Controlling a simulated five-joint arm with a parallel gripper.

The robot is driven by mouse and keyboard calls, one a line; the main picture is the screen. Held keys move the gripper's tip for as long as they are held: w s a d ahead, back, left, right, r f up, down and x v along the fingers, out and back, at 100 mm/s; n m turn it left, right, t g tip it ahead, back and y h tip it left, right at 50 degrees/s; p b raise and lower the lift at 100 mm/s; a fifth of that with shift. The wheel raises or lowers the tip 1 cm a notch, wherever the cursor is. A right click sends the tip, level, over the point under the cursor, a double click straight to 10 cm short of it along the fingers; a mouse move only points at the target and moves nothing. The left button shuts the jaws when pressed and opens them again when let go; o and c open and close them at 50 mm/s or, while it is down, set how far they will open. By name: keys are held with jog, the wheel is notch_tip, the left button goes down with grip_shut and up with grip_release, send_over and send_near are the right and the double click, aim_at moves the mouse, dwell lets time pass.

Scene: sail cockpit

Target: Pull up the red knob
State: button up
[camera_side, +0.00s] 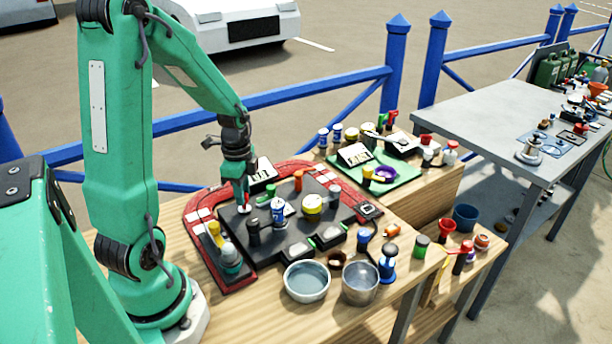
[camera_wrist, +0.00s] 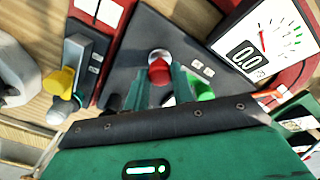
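The red knob (camera_wrist: 159,71) stands on the dark panel, just at the tips of my green fingers in the wrist view. A pale grey round part shows just beyond it. In the side view my gripper (camera_side: 243,207) points down at the left part of the dark panel (camera_side: 290,238), low over its surface. The fingers mostly hide the knob there. In the wrist view my gripper (camera_wrist: 160,82) has one finger on each side of the knob's near side. I cannot tell whether they press on it or stand slightly apart.
A white gauge (camera_wrist: 262,38) is at the right in the wrist view, a yellow knob (camera_wrist: 61,82) at the left. Two bowls, one glassy (camera_side: 306,282), stand in front. A green tray (camera_side: 398,178) lies behind.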

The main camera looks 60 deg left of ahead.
grip_shut()
jog(key=shift+r, duration=1.25)
jog(key=o, duration=0.7)
grip_release()
jog(key=shift+c, duration=0.2)
notch_tip(320, 180, up, 8)
